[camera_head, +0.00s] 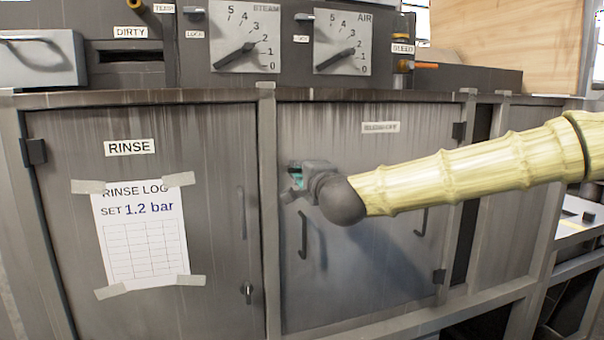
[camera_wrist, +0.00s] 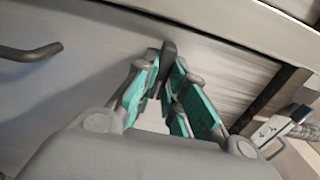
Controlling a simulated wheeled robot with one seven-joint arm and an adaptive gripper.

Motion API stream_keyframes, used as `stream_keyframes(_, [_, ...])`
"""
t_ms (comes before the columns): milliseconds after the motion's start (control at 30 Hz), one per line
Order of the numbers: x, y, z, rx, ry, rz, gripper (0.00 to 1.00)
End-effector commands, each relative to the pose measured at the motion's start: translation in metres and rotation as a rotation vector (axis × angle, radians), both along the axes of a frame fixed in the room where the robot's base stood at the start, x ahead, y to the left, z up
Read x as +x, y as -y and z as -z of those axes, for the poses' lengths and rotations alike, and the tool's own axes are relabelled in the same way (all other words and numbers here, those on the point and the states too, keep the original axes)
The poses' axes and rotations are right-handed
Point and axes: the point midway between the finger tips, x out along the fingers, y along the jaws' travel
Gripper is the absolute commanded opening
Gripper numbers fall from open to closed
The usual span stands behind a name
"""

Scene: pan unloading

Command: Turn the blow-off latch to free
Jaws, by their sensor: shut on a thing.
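The blow-off door (camera_head: 375,240) is a grey panel right of the rinse door, with a label (camera_head: 380,127) that is hard to read near its top. My gripper (camera_head: 297,178) is at the door's upper left edge. In the wrist view, my gripper (camera_wrist: 170,85) has its teal-padded fingers on both sides of a dark latch handle (camera_wrist: 168,50). The gripper is shut on this latch. The latch's tip sticks out beyond the fingertips. Its base is hidden by the fingers, and my gripper hides the latch in the head view.
A bar handle (camera_head: 303,235) is below my gripper on the same door; a handle also shows in the wrist view (camera_wrist: 30,52). The rinse door (camera_head: 60,200) at left carries a taped log sheet (camera_head: 140,240) and its own latch (camera_head: 248,290).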

Motion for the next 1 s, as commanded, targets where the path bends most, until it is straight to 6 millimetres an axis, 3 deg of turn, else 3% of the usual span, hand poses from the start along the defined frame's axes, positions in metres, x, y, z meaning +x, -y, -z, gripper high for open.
stream_keyframes(267, [0.001, 0.001, 0.0, 0.003, -0.001, 0.002, 0.0])
stream_keyframes(300, [0.001, 0.001, 0.0, 0.003, -0.001, 0.002, 0.14])
stream_keyframes(400, [0.001, 0.001, 0.0, 0.002, -0.001, 0.002, 0.33])
stream_keyframes(433, [0.001, 0.001, 0.0, 0.002, -0.001, 0.002, 0.34])
stream_keyframes(767, [-0.001, 0.0, 0.0, 0.001, 0.0, 0.0, 0.34])
stream_keyframes(1000, [-0.026, 0.008, -0.001, 0.001, 0.0, -0.001, 0.34])
